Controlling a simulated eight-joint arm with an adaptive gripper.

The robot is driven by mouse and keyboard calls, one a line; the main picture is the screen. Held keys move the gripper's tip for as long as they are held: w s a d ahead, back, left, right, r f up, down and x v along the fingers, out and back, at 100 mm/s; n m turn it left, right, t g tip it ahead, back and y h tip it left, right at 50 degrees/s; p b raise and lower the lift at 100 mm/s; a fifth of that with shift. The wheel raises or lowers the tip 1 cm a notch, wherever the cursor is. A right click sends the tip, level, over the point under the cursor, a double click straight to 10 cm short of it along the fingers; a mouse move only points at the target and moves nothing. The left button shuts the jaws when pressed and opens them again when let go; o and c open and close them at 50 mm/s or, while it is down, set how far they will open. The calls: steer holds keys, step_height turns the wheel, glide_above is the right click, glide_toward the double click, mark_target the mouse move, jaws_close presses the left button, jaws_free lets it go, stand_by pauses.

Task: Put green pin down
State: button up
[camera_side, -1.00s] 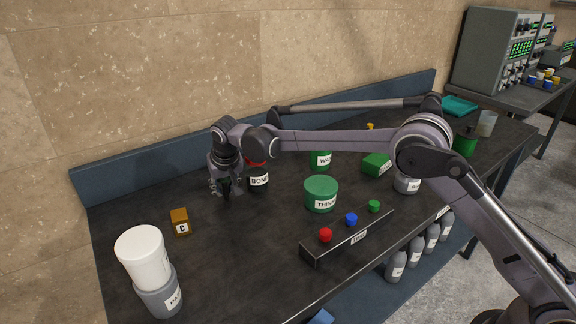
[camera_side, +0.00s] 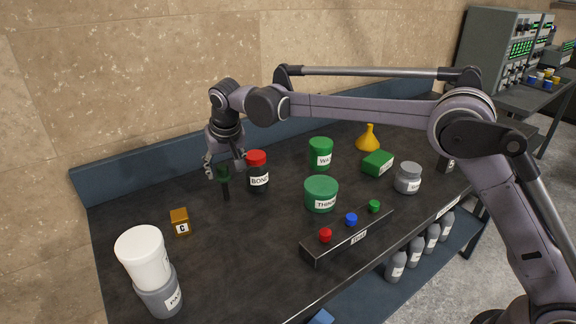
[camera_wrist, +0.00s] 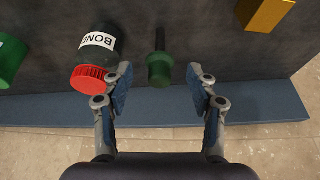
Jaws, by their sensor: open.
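A dark green pin (camera_side: 224,176) with a black shaft stands about upright on the dark table, left of the red-lidded BOND jar. In the wrist view the pin (camera_wrist: 160,68) shows its rounded green head between my fingertips, with a gap on both sides. My gripper (camera_side: 224,166) is open and empty around and just above the pin's head. In the wrist view my gripper (camera_wrist: 159,76) has its two fingers spread wide.
The BOND jar (camera_side: 258,173) is close to my right finger. An orange C block (camera_side: 180,222) and stacked white and grey containers (camera_side: 144,258) are at left. Green jars (camera_side: 321,195) and a holder with red, blue and green knobs (camera_side: 345,236) are at right. The back ledge (camera_side: 140,175) is behind.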

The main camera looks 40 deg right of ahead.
steer(key=s+d+r+n+t, duration=0.1)
steer(key=s+d+r, duration=0.3)
steer(key=s+d, duration=0.4)
steer(key=s+d+r, duration=0.4)
steer(key=s+d, duration=0.2)
steer(key=s, duration=0.4)
steer(key=s+d+f, duration=0.3)
steer(key=s+f, duration=0.1)
steer(key=s, duration=0.4)
steer(key=s+d+f+t, duration=0.1)
steer(key=s+d+f, duration=0.2)
steer(key=s, duration=0.5)
steer(key=shift+s+d+f+n+t+y, duration=0.2)
steer(key=shift+f+n+t+y, duration=0.15)
steer(key=shift+f, duration=0.3)
